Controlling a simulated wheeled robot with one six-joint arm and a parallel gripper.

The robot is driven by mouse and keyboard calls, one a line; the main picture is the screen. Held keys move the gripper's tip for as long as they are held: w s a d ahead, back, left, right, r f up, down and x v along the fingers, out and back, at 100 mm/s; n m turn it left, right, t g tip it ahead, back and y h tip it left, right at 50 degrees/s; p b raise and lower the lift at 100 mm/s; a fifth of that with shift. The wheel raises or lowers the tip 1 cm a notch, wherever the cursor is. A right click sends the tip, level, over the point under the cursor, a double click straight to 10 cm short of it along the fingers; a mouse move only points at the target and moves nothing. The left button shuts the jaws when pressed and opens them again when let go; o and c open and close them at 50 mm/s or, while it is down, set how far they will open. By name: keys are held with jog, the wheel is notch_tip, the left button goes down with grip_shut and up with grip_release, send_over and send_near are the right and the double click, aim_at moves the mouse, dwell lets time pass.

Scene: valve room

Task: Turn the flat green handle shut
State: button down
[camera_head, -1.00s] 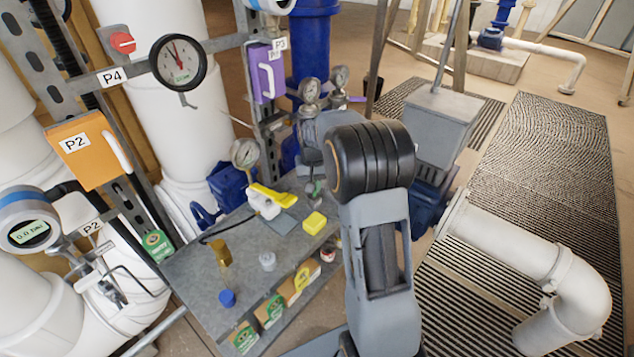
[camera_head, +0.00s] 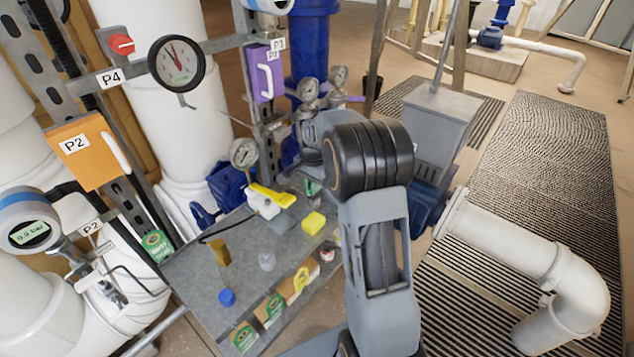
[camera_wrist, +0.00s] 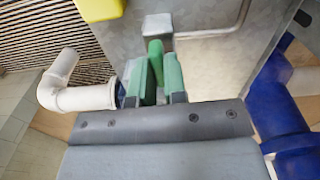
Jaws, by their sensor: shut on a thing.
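The flat green handle (camera_wrist: 156,49) shows in the wrist view, upright between the two green fingers of my gripper (camera_wrist: 157,72). My gripper is shut on it. A pale grey fitting (camera_wrist: 158,23) is just beyond the handle's far end. The fingers hide the handle's lower part. In the head view a small patch of green (camera_head: 312,187) shows at the grey bench's back right, beside my arm. I cannot tell there whether it is handle or finger; my arm hides the rest.
The grey bench (camera_head: 195,283) carries a yellow block (camera_head: 314,222), a blue cap (camera_head: 227,297) and a yellow-handled white valve (camera_head: 268,200). Gauges (camera_head: 308,90) stand behind. A blue pipe (camera_wrist: 280,120) is close on the right in the wrist view, a white elbow pipe (camera_wrist: 80,95) on the left.

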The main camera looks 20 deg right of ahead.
jog(key=shift+w+a+r+m, duration=0.15)
jog(key=shift+w+r+m, duration=0.05)
jog(key=shift+m, duration=0.1)
dwell(0.4)
jog(key=c, duration=1.3)
grip_release()
jog(key=shift+a, duration=0.1)
jog(key=shift+o, duration=0.7)
jog(key=shift+f, duration=0.1)
notch_tip(320, 180, up, 14)
jog(key=shift+s+f, duration=0.1)
jog(key=shift+f, duration=0.05)
